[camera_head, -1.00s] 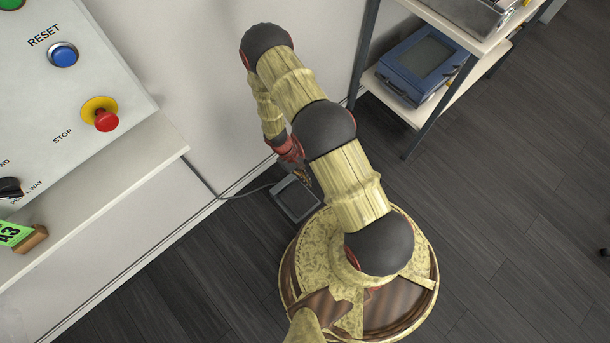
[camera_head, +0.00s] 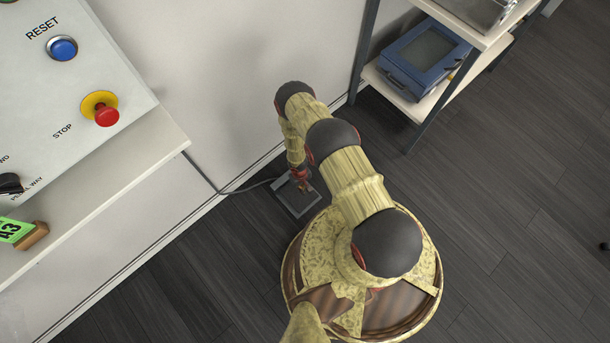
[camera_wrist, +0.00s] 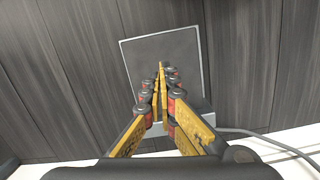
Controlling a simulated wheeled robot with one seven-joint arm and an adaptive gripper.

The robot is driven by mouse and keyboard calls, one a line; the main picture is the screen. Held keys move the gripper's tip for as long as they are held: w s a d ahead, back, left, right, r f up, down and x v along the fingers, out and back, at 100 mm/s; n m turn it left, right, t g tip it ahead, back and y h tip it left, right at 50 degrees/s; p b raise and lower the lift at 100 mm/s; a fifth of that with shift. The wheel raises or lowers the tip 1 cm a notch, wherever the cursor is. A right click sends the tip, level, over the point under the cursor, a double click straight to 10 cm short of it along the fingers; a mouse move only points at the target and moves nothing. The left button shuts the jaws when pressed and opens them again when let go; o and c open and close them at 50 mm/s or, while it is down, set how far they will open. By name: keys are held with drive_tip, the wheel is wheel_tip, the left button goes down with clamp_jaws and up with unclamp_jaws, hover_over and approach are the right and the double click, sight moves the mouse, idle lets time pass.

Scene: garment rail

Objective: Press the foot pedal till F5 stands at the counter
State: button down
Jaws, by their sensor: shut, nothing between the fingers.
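The foot pedal (camera_head: 297,204) is a dark square plate with a lighter rim, on the floor beside the wall. It also shows in the wrist view (camera_wrist: 140,62), with a grey cable running from its housing. My gripper (camera_head: 304,187) points down over the pedal. In the wrist view its fingertips (camera_wrist: 162,68) are together, with nothing between them, over the plate. I cannot tell whether they touch it. A green tag reading A3 (camera_head: 14,230) is on a wooden block at the counter (camera_head: 100,205). No F5 tag is in view.
A control panel (camera_head: 60,95) carries a blue RESET button (camera_head: 62,48), a red STOP button (camera_head: 106,115) and a black selector knob (camera_head: 10,184) labelled for the pedal way. A shelf rack with a blue device (camera_head: 425,60) stands at upper right. Open floor lies to the right.

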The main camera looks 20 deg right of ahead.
sight(303, 197)
drive_tip(key=shift+w+a, duration=0.1)
drive_tip(key=shift+a, duration=0.05)
drive_tip(key=shift+s+f+b, duration=0.2)
drive_tip(key=shift+f+b, duration=0.7)
drive_tip(key=shift+f, duration=0.85)
drive_tip(key=shift+s+f+b, duration=0.15)
drive_tip(key=shift+f+b, duration=0.75)
drive_tip(key=shift+f, duration=0.8)
